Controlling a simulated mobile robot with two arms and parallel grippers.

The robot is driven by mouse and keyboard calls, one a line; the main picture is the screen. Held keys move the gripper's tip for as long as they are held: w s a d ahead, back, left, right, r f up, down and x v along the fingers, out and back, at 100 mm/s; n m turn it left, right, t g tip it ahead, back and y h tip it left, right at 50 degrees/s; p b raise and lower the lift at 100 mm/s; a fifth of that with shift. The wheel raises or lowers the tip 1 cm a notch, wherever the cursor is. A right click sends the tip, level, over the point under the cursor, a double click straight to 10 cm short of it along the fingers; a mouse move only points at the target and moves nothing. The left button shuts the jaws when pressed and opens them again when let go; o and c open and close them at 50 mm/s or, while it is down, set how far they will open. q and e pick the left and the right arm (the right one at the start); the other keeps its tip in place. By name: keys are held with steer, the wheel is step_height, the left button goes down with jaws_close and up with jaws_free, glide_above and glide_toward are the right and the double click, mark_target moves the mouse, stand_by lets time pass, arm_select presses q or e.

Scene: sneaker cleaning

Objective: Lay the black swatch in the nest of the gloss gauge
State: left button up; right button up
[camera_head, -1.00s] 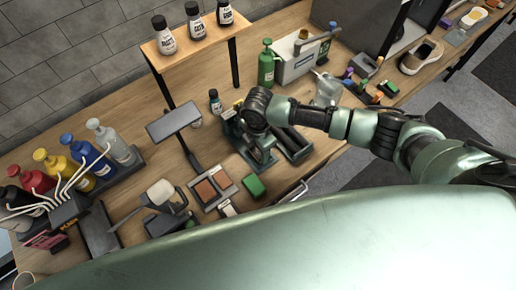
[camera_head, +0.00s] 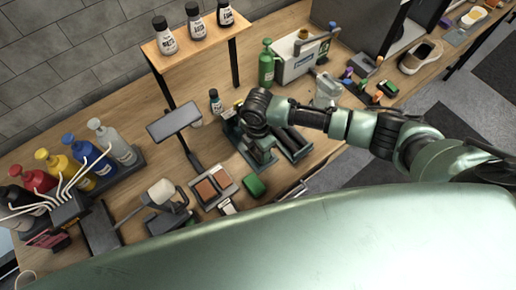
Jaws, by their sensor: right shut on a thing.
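My right gripper (camera_head: 263,156) points down over dark equipment on the bench. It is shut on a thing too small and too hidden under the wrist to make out. I cannot pick out the black swatch for certain. A grey tray (camera_head: 226,192) with two brown patches (camera_head: 205,191) lies left of the gripper. I cannot tell which of the dark devices around the gripper is the gloss gauge, and its nest is not visible. My left gripper is not in view.
A green block (camera_head: 254,186) lies near the bench's front edge. A dark panel on a stand (camera_head: 173,122) rises to the left. Pump bottles (camera_head: 88,158) stand far left, and a green bottle (camera_head: 266,66) stands behind my arm. A shelf (camera_head: 197,43) holds small bottles.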

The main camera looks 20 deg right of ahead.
steer(key=shift+p, duration=0.45)
stand_by(0.6)
steer(key=shift+f+b, duration=0.3)
steer(key=shift+f, duration=0.25)
steer(key=shift+r, duration=0.15)
steer(key=shift+r+p, duration=0.4)
steer(key=shift+p, duration=0.25)
steer(key=shift+w, duration=0.1)
stand_by(0.4)
steer(key=shift+f, duration=0.55)
stand_by(1.0)
steer(key=shift+r, duration=0.15)
steer(key=shift+r, duration=0.4)
